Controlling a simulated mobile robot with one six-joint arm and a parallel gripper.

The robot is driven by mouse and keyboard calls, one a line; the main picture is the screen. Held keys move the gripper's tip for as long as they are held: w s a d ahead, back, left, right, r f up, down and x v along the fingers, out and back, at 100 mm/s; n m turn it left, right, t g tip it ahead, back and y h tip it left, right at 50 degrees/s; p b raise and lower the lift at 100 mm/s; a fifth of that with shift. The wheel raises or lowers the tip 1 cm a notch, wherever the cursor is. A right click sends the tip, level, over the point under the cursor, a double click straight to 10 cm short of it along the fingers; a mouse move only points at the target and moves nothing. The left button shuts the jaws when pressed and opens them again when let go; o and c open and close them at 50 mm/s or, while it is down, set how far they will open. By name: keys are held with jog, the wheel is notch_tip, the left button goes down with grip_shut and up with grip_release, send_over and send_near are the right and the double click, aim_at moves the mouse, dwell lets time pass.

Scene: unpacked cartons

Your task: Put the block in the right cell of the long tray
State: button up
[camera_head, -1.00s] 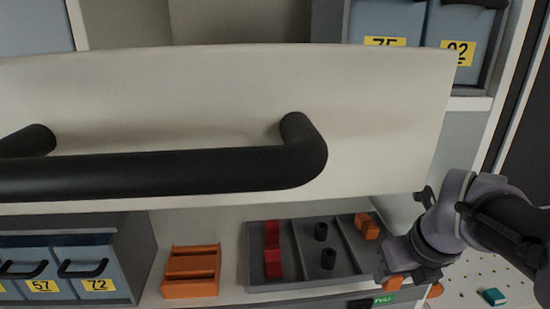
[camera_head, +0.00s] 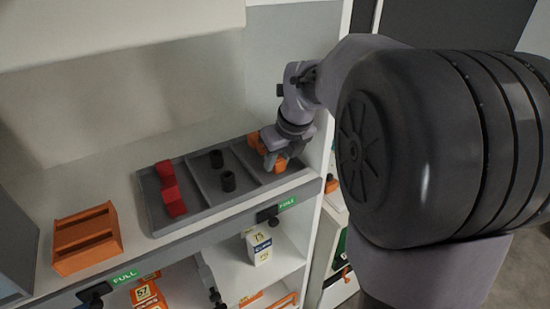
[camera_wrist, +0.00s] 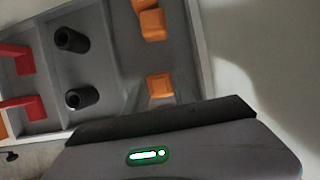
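The long grey tray (camera_head: 237,203) lies on the shelf and has three cells side by side. Red blocks (camera_head: 170,190) are in its left cell and black cylinders (camera_head: 228,181) in its middle cell. One orange block (camera_head: 255,142) is at the back of the right cell. Another orange block (camera_head: 281,163) shows at the front of that cell, right by my gripper (camera_head: 277,160). The wrist view shows this near orange block (camera_wrist: 160,87) just past the dark gripper edge, and more orange (camera_wrist: 150,20) farther off. The fingertips are not clear, so I cannot tell whether they grip it.
An orange slotted holder (camera_head: 87,238) stands left of the tray on the same shelf. The shelf's side wall (camera_head: 290,75) is close to my gripper on the right. A lower shelf holds a white and yellow carton (camera_head: 258,246). The shelf surface behind the tray is clear.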

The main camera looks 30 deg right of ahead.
jog(key=o, duration=0.4)
